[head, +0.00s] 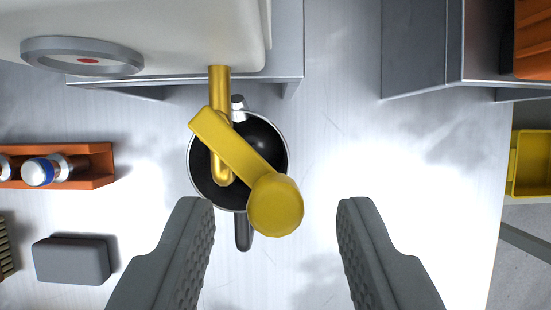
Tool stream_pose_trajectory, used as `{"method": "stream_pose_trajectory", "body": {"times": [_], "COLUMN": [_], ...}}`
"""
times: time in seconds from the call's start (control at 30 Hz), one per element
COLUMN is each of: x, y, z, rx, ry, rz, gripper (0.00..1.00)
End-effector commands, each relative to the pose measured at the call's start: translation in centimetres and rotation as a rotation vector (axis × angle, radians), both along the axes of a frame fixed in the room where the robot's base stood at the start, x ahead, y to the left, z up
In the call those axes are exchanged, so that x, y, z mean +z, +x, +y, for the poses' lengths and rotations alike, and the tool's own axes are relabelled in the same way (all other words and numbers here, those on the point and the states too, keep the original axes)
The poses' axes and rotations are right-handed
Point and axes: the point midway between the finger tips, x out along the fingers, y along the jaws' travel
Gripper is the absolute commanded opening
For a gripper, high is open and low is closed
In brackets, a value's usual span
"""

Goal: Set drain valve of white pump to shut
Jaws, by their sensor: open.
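The white pump (170,35) fills the top left, with a round grey dial-like disc (82,54) with a red mark on its side. A brass drain pipe (220,85) comes out of its front edge. The yellow drain valve handle (232,143) lies diagonally across the pipe, from upper left to lower right, ending in a round knob (275,205). My gripper (275,215) is open, one finger on each side of the knob in the picture. No finger visibly touches it. Whether the jaws are level with the knob cannot be told.
A black pan (265,140) sits below the pipe and handle. An orange tray (95,165) with bottles and a grey block (72,261) are at left. A grey metal box (420,45) stands at upper right, a yellow bin (530,163) at right. The surface right of the pan is clear.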

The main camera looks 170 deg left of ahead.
Motion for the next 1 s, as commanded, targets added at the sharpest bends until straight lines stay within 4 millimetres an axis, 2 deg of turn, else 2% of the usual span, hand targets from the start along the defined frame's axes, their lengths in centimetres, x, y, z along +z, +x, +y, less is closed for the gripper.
{"method": "stream_pose_trajectory", "body": {"times": [0.2,0.5,0.7,1.0], "x": [-1.4,-1.5,-1.5,-1.5], "y": [0.5,0.6,0.6,0.6], "z": [-0.1,-0.1,-0.1,-0.2], "rx": [0.0,0.0,0.0,0.022], "ry": [0.0,0.0,0.0,0.001], "rz": [0.0,0.0,0.0,0.0], "gripper": [0.41,0.41,0.01,0.0]}}
